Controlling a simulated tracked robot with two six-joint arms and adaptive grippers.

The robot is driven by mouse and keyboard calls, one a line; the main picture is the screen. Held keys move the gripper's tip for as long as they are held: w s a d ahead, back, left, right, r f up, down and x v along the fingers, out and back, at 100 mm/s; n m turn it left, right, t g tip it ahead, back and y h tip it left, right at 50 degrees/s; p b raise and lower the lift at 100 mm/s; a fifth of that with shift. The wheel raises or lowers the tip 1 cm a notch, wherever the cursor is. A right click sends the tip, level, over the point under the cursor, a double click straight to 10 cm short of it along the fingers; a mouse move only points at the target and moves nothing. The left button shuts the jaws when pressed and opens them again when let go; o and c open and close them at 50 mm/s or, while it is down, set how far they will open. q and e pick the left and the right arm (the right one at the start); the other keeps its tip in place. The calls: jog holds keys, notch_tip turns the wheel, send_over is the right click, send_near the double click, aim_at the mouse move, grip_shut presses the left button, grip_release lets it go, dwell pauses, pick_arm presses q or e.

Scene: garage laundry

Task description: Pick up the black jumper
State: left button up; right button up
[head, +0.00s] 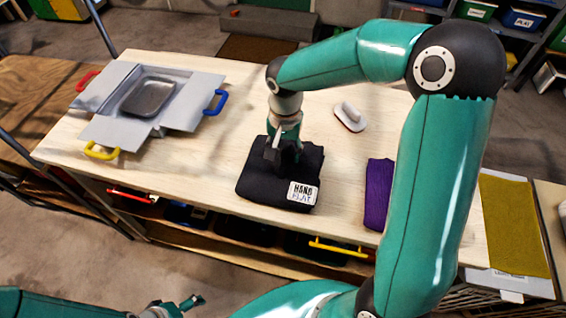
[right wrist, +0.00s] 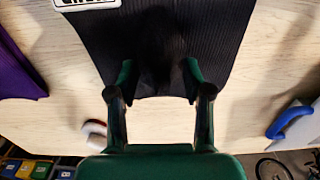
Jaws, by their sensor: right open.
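The black jumper (head: 255,188) lies folded on the pale wooden table, with a white lettered label (head: 301,193) at its front right corner. My right gripper (head: 286,158) points down at the back part of the jumper. In the right wrist view the jumper (right wrist: 205,30) shows its ribbed cloth, and the open fingers (right wrist: 158,82) stand apart at its edge with dark cloth between them. Whether the tips touch the cloth is unclear. Part of my left gripper (head: 185,308) shows low at the left, away from the table; its jaw state is unclear.
A folded purple garment (head: 378,190) lies right of the jumper. A white iron-like object (head: 349,117) stands behind it. A grey folding board with coloured handles (head: 107,129) and a metal tray (head: 149,97) is at the left. A mustard cloth (head: 512,225) lies far right.

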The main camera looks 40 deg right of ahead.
jog(key=shift+f, duration=0.6)
grip_shut()
